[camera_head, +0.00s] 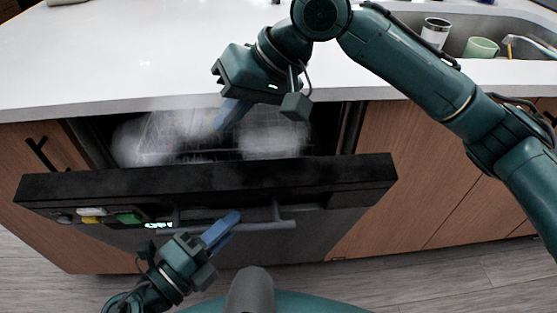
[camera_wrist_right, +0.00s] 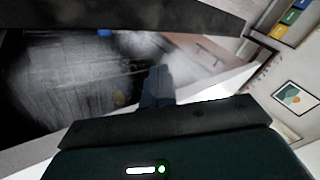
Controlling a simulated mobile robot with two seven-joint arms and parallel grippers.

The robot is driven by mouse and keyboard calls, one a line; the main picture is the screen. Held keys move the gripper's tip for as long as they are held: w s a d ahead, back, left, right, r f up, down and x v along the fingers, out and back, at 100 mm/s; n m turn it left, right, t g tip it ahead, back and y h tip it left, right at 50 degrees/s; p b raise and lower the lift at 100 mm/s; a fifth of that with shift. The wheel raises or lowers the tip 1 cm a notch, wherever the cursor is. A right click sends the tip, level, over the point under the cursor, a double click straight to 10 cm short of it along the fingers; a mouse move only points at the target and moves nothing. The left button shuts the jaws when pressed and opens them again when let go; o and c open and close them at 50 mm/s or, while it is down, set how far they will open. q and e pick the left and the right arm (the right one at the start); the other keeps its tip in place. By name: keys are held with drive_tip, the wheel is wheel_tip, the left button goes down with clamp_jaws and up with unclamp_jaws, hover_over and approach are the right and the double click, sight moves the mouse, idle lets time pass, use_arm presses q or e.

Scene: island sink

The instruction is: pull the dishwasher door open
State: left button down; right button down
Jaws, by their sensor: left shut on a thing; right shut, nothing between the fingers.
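The black dishwasher door (camera_head: 300,180) is tilted partly open, its top edge standing out from the counter. Its bar handle (camera_head: 272,225) runs across the front face. My left gripper (camera_head: 222,231) is shut on the handle near its left part. My right gripper (camera_head: 233,114) is shut and empty above the gap behind the door's top edge, its blue fingers pointing down into the opening. In the right wrist view its blue fingertips (camera_wrist_right: 157,88) are together in front of the hazy interior. Steam hides much of the dishwasher rack (camera_head: 215,135).
The white countertop (camera_head: 120,60) overhangs the opening. A steel tumbler (camera_head: 435,32) and a green mug (camera_head: 481,48) stand in the sink at the right. Wooden cabinets (camera_head: 430,170) flank the dishwasher. Some wood floor (camera_head: 470,275) is clear at the lower right.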

sight(279, 164)
drive_tip(key=d+f+m+g+h, duration=0.1)
drive_tip(key=d+m+h, duration=0.4)
drive_tip(key=d+h, duration=0.25)
wheel_tip(279, 164, down, 10)
drive_tip(key=shift+a+r, duration=0.1)
drive_tip(key=shift+a, duration=0.05)
